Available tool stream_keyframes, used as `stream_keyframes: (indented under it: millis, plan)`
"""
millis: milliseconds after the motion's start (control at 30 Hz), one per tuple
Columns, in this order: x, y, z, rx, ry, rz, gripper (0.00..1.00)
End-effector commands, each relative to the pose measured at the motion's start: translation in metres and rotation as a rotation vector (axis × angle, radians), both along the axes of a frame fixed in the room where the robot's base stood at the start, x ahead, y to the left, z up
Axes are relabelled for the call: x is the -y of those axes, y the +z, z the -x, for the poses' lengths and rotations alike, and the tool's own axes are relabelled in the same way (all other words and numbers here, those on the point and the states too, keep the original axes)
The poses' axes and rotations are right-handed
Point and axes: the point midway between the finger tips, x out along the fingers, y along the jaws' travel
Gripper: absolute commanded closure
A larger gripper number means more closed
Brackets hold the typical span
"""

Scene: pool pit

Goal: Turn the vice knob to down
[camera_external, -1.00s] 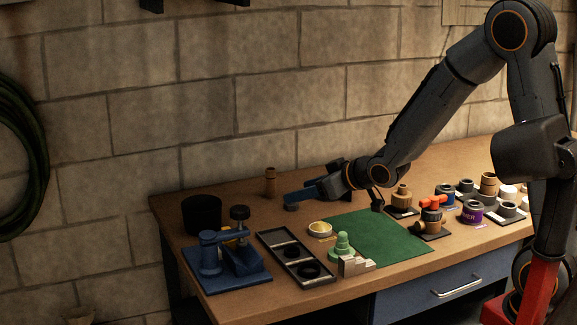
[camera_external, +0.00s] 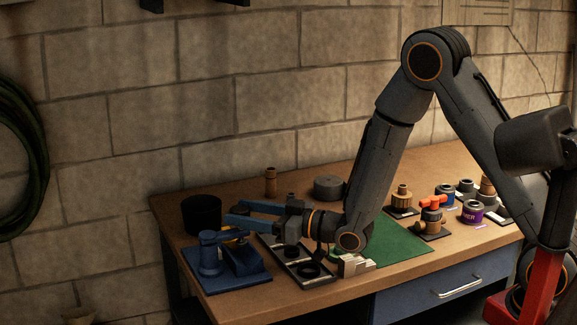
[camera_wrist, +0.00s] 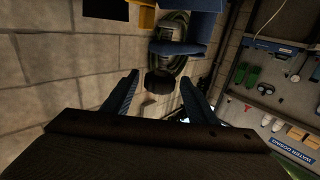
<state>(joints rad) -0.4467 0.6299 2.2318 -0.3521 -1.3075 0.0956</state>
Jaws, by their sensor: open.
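The blue vice (camera_external: 226,262) stands at the left front of the bench on a blue base. Its dark round knob (camera_external: 239,210) sits on top and is partly covered by my fingers in the external view. My gripper (camera_external: 236,212) is open and reaches leftward at the height of the knob, with one blue finger on each side of it. In the wrist view, which looks upside down, the dark knob (camera_wrist: 159,84) shows between the tips of my gripper (camera_wrist: 158,88), and blue vice parts (camera_wrist: 180,48) lie above it. I cannot tell whether the fingers touch the knob.
A black cup (camera_external: 202,214) stands behind the vice. A black tray (camera_external: 318,281) lies to its right, below my wrist. A wooden peg (camera_external: 271,182) and a grey cylinder (camera_external: 328,188) stand farther back. A green mat (camera_external: 403,243) and several small parts lie to the right.

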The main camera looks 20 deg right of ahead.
Motion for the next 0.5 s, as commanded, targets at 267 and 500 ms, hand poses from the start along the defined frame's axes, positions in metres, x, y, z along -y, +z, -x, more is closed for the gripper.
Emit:
stream_keyframes:
  millis: [267,500]
  plan:
    - [-0.028,0.001,-0.028,0.000,0.000,0.000,0.47]
    - [-0.037,0.001,-0.037,0.000,0.000,0.000,0.47]
